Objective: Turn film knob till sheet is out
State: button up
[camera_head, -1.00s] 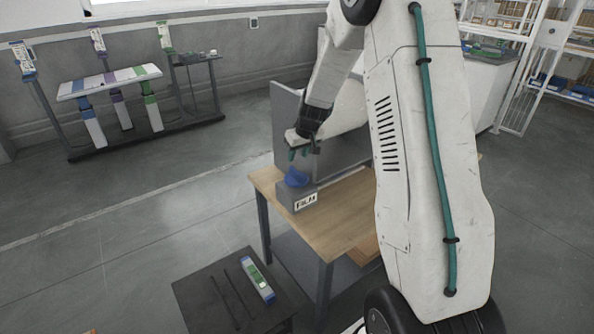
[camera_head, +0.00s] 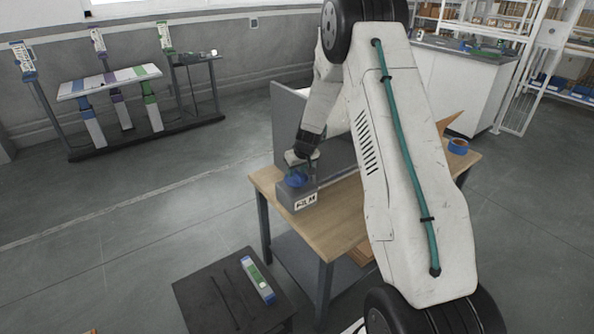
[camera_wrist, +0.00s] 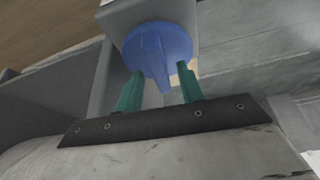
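The blue film knob (camera_head: 296,180) sits on top of the grey box labelled FILM (camera_head: 305,201), at the left end of the wooden table. My gripper (camera_head: 300,164) is right above the knob, pointing down. In the wrist view the knob (camera_wrist: 158,48) is a round blue disc with a raised rib across it. The two green fingers of my gripper (camera_wrist: 160,84) are apart, one on either side of the rib, with their tips at the knob's edge. Neither finger clearly presses on the rib. No film sheet can be made out clearly; my arm hides part of the machine.
A tall grey panel (camera_head: 284,118) stands behind the knob. The wooden table (camera_head: 335,225) also bears a blue tape roll (camera_head: 458,146) at right. A low dark table (camera_head: 205,292) with a green-and-white device (camera_head: 258,280) stands in front. The floor at left is open.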

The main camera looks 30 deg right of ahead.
grip_shut()
